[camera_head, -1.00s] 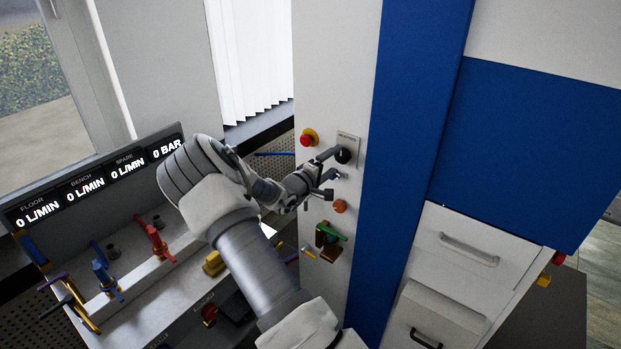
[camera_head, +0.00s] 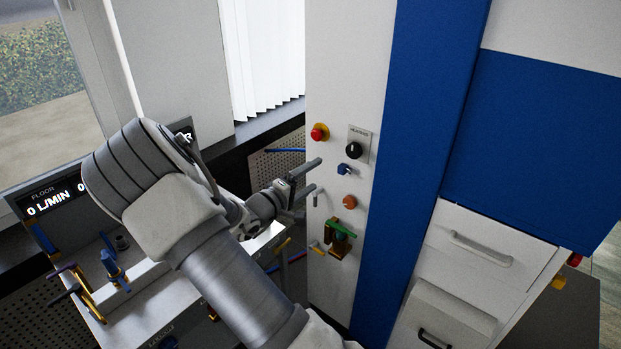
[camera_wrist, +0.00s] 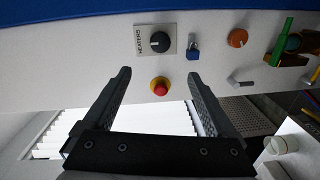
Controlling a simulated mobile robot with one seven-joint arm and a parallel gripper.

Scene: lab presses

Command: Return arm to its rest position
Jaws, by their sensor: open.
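My gripper (camera_head: 311,179) is open and empty. It hangs in front of the white panel (camera_head: 338,60), at the panel's left edge, apart from the black rotary knob (camera_head: 354,149). In the wrist view my gripper (camera_wrist: 158,88) shows two dark fingers spread apart, with a red and yellow button (camera_wrist: 160,86) seen between them. The knob also shows in the wrist view (camera_wrist: 160,42) above the fingers, on a labelled plate. My arm reaches up from the bottom of the head view and bends back toward the left. The arm hides part of the display console.
A blue padlock-like part (camera_head: 345,169), an orange knob (camera_head: 349,202) and a green-handled valve (camera_head: 340,232) stick out from the panel. A console with a blue valve (camera_head: 112,268) stands at left. White drawers (camera_head: 478,250) are at right.

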